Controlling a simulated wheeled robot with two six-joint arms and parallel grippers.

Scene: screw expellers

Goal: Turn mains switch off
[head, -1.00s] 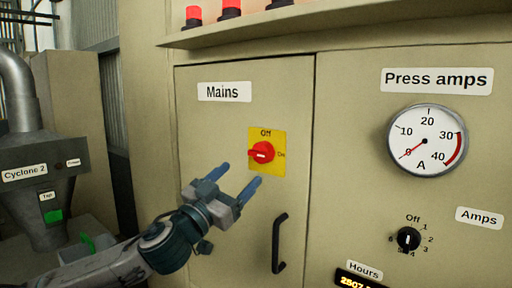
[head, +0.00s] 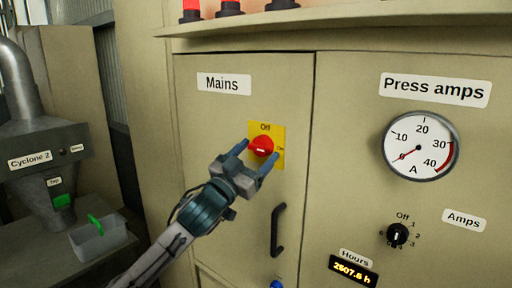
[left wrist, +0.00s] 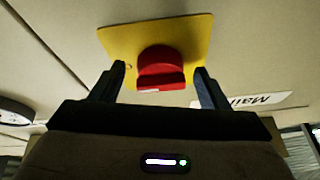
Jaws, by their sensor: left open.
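The mains switch is a red rotary knob (head: 262,146) on a yellow plate (head: 280,135), below the "Mains" label (head: 224,83) on a beige cabinet door. "Off" is printed above the knob and "On" to its right. My left gripper (head: 259,151) is open in front of the plate, one finger at each side of the knob. In the left wrist view the red knob (left wrist: 162,68) sits between the two open fingers, with gaps at both sides; I see no clear contact. The right gripper is not in view.
A black door handle (head: 278,230) is below the switch. To the right are the amps gauge (head: 420,145), a black selector knob (head: 397,234) and the hours display (head: 354,270). A ledge (head: 350,20) juts out above. Cyclone 2 (head: 45,150) stands at the left.

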